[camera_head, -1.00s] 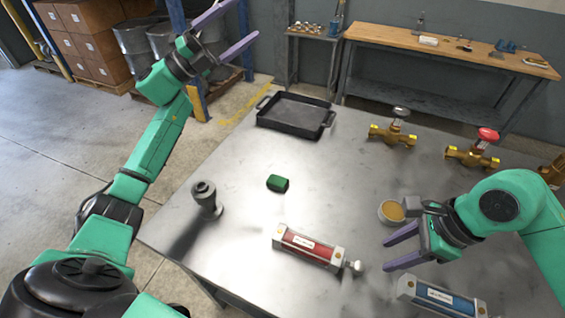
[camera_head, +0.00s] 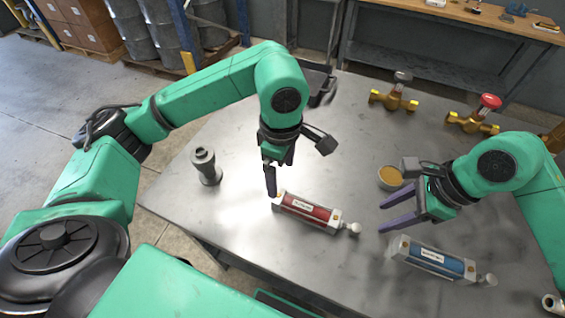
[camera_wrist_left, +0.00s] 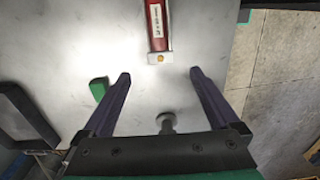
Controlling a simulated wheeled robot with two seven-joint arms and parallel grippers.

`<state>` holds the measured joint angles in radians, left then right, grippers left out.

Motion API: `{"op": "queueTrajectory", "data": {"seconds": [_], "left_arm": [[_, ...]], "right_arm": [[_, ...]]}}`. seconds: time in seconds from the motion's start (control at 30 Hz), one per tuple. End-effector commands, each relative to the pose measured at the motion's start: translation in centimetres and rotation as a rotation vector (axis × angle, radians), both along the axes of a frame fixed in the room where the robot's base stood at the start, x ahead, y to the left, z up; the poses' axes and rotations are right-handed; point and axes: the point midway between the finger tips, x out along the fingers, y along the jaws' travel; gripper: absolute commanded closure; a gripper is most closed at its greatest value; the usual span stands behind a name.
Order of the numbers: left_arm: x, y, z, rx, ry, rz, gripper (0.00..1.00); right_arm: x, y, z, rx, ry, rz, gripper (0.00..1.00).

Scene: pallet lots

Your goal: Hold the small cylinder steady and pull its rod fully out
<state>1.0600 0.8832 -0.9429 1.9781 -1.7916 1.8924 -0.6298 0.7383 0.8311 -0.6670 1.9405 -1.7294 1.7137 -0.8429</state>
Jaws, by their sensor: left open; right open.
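A red-bodied cylinder (camera_head: 307,213) lies on the metal table, with its rod knob (camera_head: 355,229) at its right end. A blue-bodied cylinder (camera_head: 432,260) lies nearer, with its knob (camera_head: 490,280) also to the right. I cannot tell which is the smaller. My left gripper (camera_head: 270,182) points down by the red cylinder's left end; one finger shows there. In the left wrist view, the open, empty left gripper (camera_wrist_left: 160,75) faces the red cylinder's end block (camera_wrist_left: 160,58). My right gripper (camera_head: 382,215) is open and empty, above and right of the red cylinder's knob.
A grey flanged post (camera_head: 205,167) stands at the table's left. A bowl (camera_head: 390,178) and two brass valves (camera_head: 393,97) (camera_head: 472,118) are behind my right gripper. The left wrist view shows a green block (camera_wrist_left: 98,88) and a dark tray (camera_wrist_left: 25,115).

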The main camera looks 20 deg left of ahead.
Motion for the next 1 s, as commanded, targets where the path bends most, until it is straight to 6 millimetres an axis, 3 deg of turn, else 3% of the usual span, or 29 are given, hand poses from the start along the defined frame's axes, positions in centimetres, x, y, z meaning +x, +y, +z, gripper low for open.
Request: {"op": "queueTrajectory", "data": {"seconds": [0.3, 0.43, 0.6, 0.83, 1.0], "left_arm": [[-0.1, 0.0, -7.9, -0.004, 0.007, 0.003, 0.05], [-0.1, -0.1, -10.4, -0.005, 0.005, 0.003, 0.05], [0.0, -0.1, -12.0, -0.005, 0.003, 0.001, 0.05], [0.0, -0.1, -12.1, -0.006, 0.002, 0.002, 0.05], [0.0, -0.1, -12.0, -0.006, 0.002, 0.002, 0.7]], "right_arm": [[0.0, 0.0, 0.0, 0.0, 0.0, 0.0, 0.5], [0.0, 0.0, 0.0, 0.0, 0.0, 0.0, 0.5], [0.0, 0.0, 0.0, 0.0, 0.0, 0.0, 0.5], [0.0, 0.0, 0.0, 0.0, 0.0, 0.0, 0.5], [0.0, 0.0, 0.0, 0.0, 0.0, 0.0, 0.5]]}}
